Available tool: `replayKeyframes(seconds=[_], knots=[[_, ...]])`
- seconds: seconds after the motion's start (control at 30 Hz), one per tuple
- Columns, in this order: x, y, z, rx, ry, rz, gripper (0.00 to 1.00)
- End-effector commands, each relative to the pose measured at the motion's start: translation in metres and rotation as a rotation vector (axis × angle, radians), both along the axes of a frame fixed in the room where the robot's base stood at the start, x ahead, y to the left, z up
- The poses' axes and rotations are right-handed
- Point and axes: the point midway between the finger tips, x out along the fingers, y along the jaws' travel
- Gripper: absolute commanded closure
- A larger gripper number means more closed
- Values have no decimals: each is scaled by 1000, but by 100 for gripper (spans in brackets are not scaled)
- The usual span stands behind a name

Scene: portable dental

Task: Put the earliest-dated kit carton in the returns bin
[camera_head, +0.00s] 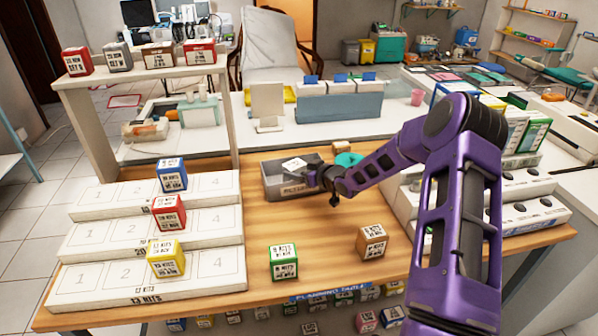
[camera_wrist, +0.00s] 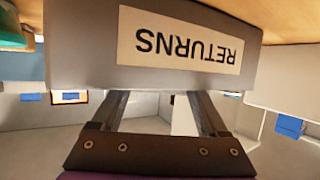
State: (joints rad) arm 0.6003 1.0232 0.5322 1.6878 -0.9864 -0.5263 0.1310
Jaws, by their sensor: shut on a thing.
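The grey returns bin (camera_head: 285,190) stands on the wooden table; its RETURNS label shows upside down in the wrist view (camera_wrist: 190,45). My gripper (camera_head: 312,176) is at the bin's right front side. In the wrist view its fingers (camera_wrist: 158,100) run behind the bin wall, which hides their tips. A white, dark-marked face (camera_head: 294,164) shows inside the bin by the gripper; it looks like a carton, its colour unclear. Blue (camera_head: 172,176), red (camera_head: 169,214) and yellow (camera_head: 166,258) cartons sit on the tiers. Green (camera_head: 283,262) and orange (camera_head: 373,243) cartons stand on the table. Dates are too small to read.
White tiered racks (camera_head: 110,240) with numbered slots fill the left. Several cartons stand on a raised shelf (camera_head: 140,75) above. A small tan block (camera_head: 342,146) and a teal item (camera_head: 347,159) lie behind my arm. The table between bin and green carton is clear.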

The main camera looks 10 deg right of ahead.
Motion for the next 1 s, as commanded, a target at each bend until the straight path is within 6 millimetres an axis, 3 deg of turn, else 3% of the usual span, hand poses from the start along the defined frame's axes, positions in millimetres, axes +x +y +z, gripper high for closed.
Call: replayKeyframes(seconds=[0.3, 0.33, 0.43, 0.8, 1.0], knots=[[0, 0, -3, 0, -2, 0, 80], [0, 0, -2, 0, -1, 0, 20], [0, 0, -2, 0, -1, 0, 2], [0, 0, 4, -1, -2, 1, 0], [-29, -16, 16, -2, -1, -1, 0]])
